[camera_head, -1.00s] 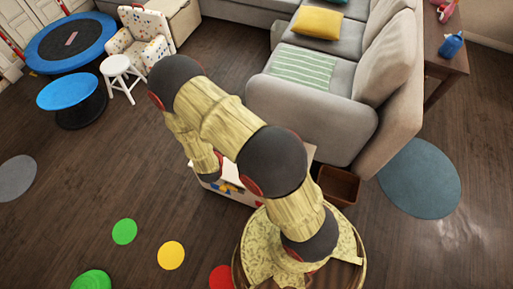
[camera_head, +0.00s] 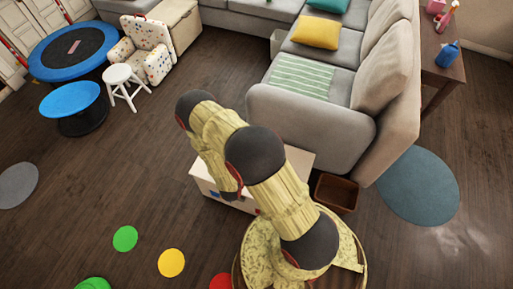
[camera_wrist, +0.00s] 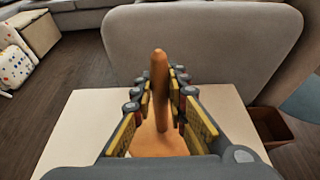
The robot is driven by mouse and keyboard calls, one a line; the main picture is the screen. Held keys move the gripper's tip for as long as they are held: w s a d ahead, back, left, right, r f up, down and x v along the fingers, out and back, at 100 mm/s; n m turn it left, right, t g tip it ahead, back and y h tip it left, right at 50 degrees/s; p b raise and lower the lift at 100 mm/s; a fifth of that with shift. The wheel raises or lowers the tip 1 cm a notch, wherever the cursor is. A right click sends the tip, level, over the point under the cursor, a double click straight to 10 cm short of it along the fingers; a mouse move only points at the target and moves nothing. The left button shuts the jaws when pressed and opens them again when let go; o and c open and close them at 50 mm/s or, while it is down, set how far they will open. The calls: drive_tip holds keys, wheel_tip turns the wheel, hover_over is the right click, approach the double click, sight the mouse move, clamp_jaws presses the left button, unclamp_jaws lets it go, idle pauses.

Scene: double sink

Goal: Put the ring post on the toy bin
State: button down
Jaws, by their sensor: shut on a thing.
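The ring post (camera_wrist: 160,85) is an orange-brown wooden peg on a wider base, standing upright between my gripper's fingers (camera_wrist: 160,105) in the wrist view. My gripper is shut on it. Below and around it is the pale flat top of the toy bin (camera_wrist: 78,118), a light box with coloured marks on its front. The bin (camera_head: 298,158) shows partly behind my arm in the head view. The post is over the bin's top; I cannot tell whether its base touches. My gripper and the post are hidden by my arm in the head view.
A grey sofa (camera_head: 310,125) stands close behind the bin. A small brown basket (camera_head: 337,192) is on the floor to the bin's right. A white stool (camera_head: 119,80) and a blue round table (camera_head: 70,100) are at the left. The floor at front left is open, with flat coloured discs.

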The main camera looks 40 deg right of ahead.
drive_tip(key=w+d+f, duration=0.1)
drive_tip(key=w+d+b, duration=0.1)
drive_tip(key=w+d+f, duration=0.1)
drive_tip(key=w, duration=0.1)
drive_tip(key=shift+d+f, duration=0.25)
drive_tip(key=shift+f, duration=0.05)
drive_tip(key=w+d+f+b, duration=0.3)
drive_tip(key=w+f+b, duration=0.1)
drive_tip(key=f, duration=0.4)
drive_tip(key=shift+w+d+f, duration=0.15)
drive_tip(key=shift+d+f, duration=0.05)
drive_tip(key=shift+f, duration=0.2)
drive_tip(key=shift+f, duration=0.2)
drive_tip(key=c, duration=1.8)
unclamp_jaws()
drive_tip(key=shift+o, duration=0.2)
